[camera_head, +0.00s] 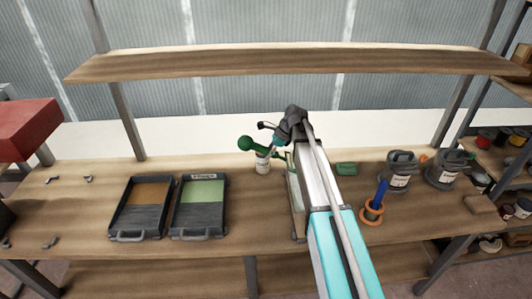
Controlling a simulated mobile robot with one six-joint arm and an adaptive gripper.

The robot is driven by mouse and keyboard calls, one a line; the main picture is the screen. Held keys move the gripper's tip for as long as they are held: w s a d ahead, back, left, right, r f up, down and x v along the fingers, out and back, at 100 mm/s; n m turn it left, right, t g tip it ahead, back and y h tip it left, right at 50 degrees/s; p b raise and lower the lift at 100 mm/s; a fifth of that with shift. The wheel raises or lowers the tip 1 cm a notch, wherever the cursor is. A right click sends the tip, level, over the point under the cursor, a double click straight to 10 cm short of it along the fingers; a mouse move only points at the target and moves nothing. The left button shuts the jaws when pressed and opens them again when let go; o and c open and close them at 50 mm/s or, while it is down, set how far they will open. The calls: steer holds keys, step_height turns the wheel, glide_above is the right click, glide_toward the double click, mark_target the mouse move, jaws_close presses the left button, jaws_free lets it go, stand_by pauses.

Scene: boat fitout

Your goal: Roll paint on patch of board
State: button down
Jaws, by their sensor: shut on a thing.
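My gripper (277,140) is above the middle of the workbench, shut on a green-handled tool (252,146), seemingly the roller. The tool's far end is partly hidden by my arm. A pale board (295,196) is just below and right of the gripper, mostly covered by my arm; a light green area shows near its top. I cannot tell whether the tool touches it. A dark tray with green paint (201,234) lies left of the board. A dark tray with brown-orange content (137,235) lies beside it.
A white can (263,166) stands behind the board's left side. Right of my arm are a blue-handled tool in an orange holder (371,219), a green block (346,169) and grey cans (401,183). A wooden shelf (290,65) spans above the workbench (85,215).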

steer(key=shift+f, duration=0.15)
step_height(320, 180, down, 7)
steer(key=b, duration=0.7)
stand_by(0.3)
steer(key=shift+f+b, duration=0.85)
steer(key=shift+b, duration=0.15)
stand_by(1.2)
steer(key=shift+d, duration=0.1)
steer(key=d, duration=0.4)
steer(key=shift+d+r, duration=0.15)
steer(key=shift+d, duration=0.15)
stand_by(0.4)
steer(key=shift+d, duration=2.4)
